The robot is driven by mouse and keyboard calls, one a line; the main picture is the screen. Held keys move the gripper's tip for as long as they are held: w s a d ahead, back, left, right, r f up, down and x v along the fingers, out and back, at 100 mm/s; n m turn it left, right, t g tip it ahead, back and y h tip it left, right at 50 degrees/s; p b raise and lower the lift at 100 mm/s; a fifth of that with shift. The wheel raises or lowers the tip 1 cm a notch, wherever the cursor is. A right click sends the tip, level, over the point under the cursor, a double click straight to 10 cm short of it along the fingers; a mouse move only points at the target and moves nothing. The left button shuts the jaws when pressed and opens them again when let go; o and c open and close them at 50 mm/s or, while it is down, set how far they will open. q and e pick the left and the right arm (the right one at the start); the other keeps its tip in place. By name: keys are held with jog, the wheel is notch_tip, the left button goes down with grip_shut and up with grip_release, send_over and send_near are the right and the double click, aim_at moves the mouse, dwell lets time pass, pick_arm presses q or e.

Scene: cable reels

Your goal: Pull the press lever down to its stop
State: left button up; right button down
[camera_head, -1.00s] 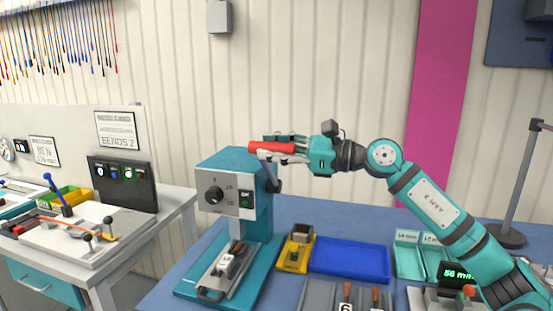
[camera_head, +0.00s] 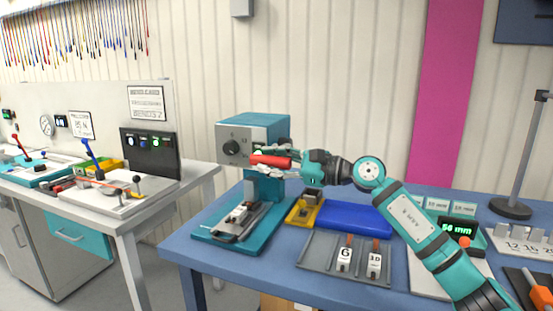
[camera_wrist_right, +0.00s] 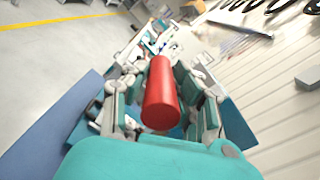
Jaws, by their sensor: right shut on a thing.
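The press (camera_head: 240,128) is a teal and grey machine with a black knob on its front, standing on a teal base on the blue table. Its lever has a red handle (camera_head: 271,160), which lies about level across the front of the press head. My right gripper (camera_head: 282,163) is shut on the red handle. In the right wrist view the handle (camera_wrist_right: 161,95) lies between the fingers. The lever's arm is mostly hidden behind the gripper. My left gripper is not in view.
A yellow holder (camera_head: 303,212) and a blue tray (camera_head: 355,219) sit right of the press base. In front is a grey rack (camera_head: 318,262) with blocks marked 6 and 3D. A grey side bench (camera_head: 150,205) stands at the left.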

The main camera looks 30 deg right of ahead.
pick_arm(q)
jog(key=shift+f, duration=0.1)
pick_arm(e)
jog(key=shift+a+f, duration=0.1)
jog(key=shift+f, duration=0.15)
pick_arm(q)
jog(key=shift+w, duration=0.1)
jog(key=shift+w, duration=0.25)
pick_arm(e)
jog(key=shift+f, duration=0.15)
jog(key=c, duration=1.1)
grip_release()
jog(key=shift+o, duration=0.2)
jog(key=shift+d, duration=0.2)
jog(key=v, duration=0.9)
jog(key=shift+s+d, duration=0.2)
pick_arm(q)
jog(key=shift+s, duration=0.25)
pick_arm(e)
jog(key=shift+v, duration=1.1)
